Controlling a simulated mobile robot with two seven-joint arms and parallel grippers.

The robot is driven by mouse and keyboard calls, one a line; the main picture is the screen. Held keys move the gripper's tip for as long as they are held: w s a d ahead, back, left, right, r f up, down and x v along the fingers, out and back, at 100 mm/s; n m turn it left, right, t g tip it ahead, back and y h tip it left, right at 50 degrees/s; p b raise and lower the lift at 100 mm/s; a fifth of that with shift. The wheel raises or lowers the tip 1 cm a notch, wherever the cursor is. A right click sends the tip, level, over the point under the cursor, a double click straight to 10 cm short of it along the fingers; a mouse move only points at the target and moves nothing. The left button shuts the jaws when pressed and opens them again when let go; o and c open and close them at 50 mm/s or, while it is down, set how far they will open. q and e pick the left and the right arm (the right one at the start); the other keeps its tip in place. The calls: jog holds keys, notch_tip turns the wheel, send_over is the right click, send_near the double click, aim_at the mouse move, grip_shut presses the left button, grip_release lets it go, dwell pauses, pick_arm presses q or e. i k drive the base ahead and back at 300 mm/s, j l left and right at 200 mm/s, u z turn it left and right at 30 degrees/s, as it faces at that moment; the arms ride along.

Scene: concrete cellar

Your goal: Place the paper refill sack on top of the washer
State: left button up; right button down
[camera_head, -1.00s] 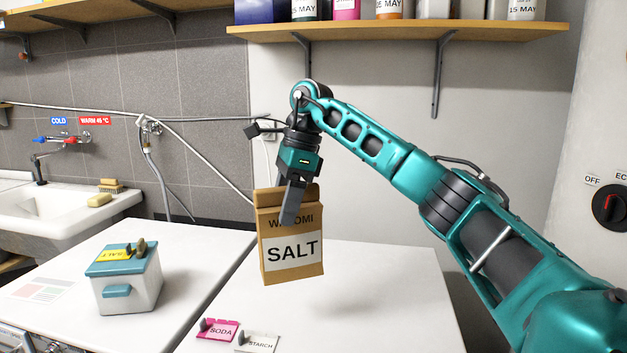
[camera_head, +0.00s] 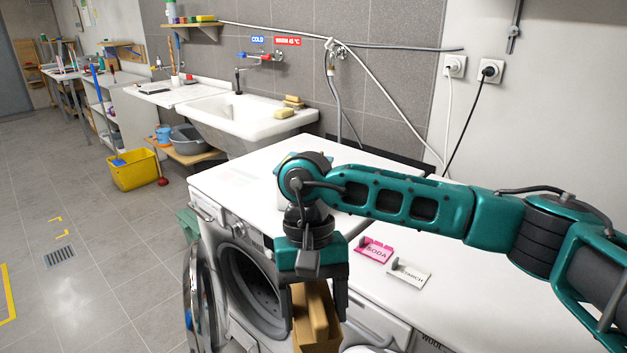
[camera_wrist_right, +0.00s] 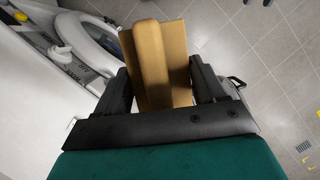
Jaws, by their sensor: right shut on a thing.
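The paper refill sack (camera_head: 321,337) is brown, with a folded top. It hangs upright in my right gripper (camera_head: 318,310), whose fingers are shut on it. The sack is in front of the machines, and its lower part is cut off by the picture's bottom edge. In the right wrist view, the sack (camera_wrist_right: 153,65) is between the two fingers of the gripper (camera_wrist_right: 163,78). The washer (camera_head: 222,184) is a white front-loader with its round door open. My forearm hides part of its top. My left gripper is not in view.
A second white machine (camera_head: 455,285) stands at the right, with a pink SODA card (camera_head: 374,251) and a white STARCH card (camera_head: 408,274) on top. The washer's open door (camera_head: 196,295) sticks out in front. A sink (camera_head: 240,118) is behind; open floor lies left.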

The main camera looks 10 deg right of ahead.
aim_at(259, 179)
jog(key=i+j+u, duration=0.2)
jog(key=j+u, duration=0.25)
jog(key=i+j+u, duration=0.25)
jog(key=j+u, duration=0.2)
jog(key=i+j+u, duration=0.35)
jog(key=j+u, duration=0.15)
jog(key=i+j+u, duration=0.25)
jog(key=u, duration=0.2)
jog(key=i+j+z, duration=0.2)
jog(key=i, duration=0.35)
jog(key=i+z, duration=0.15)
jog(key=i, duration=0.35)
jog(key=i+z, duration=0.35)
jog(key=z, duration=0.15)
jog(key=i+j+z, duration=0.1)
jog(key=i+z, duration=0.5)
jog(key=z, duration=0.2)
jog(key=i+l+z, duration=0.1)
jog(key=z, duration=0.25)
jog(key=i+z, duration=0.2)
jog(key=z, duration=0.2)
jog(key=i+z, duration=0.25)
jog(key=z, duration=0.25)
jog(key=i+z, duration=0.3)
jog(key=z, duration=0.2)
jog(key=i+z, duration=0.1)
jog(key=i, duration=0.1)
